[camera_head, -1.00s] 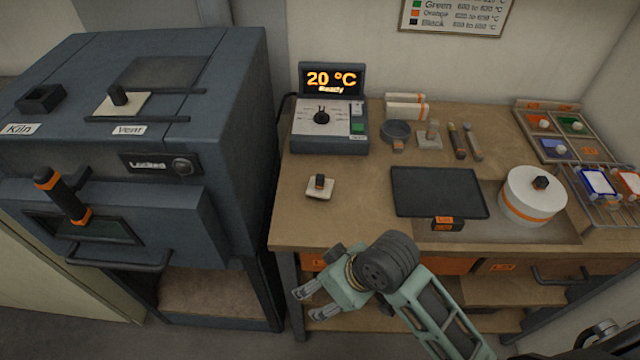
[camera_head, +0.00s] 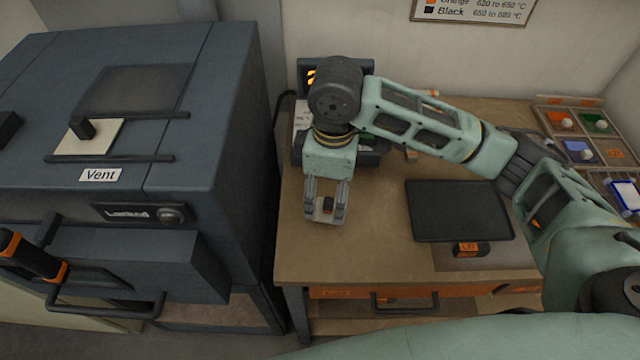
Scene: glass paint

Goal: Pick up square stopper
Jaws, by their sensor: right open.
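My left gripper is not in view.
The kiln (camera_head: 120,150) stands left of the bench, with a pale plate and knob (camera_head: 84,137) on top. A dark panel (camera_head: 458,210) lies on the workbench (camera_head: 330,262). My right arm hides much of the controller (camera_head: 303,115). A color tray (camera_head: 580,133) sits at the back right.

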